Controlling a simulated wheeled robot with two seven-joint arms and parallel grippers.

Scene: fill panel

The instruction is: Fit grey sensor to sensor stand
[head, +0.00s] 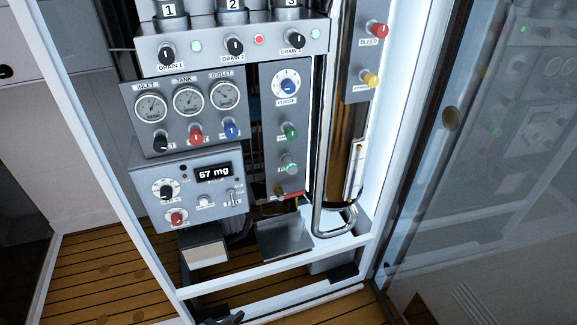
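I cannot pick out a grey sensor or a sensor stand with certainty. A metal box with a pale front (207,252) sits low in the panel frame, under the unit reading "57 mg" (213,174). To its right is an open grey metal tray (285,238), which looks empty. A small dark shape (224,319) shows at the bottom edge; it is cut off, and I cannot tell what it is. Neither gripper can be clearly seen.
The panel carries several gauges (188,100), a purge dial (286,85) and coloured knobs. A brass-coloured column (344,110) with a bent metal pipe (318,205) stands to the right. A glass door (480,150) stands at the right. Wooden floor (100,275) lies below.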

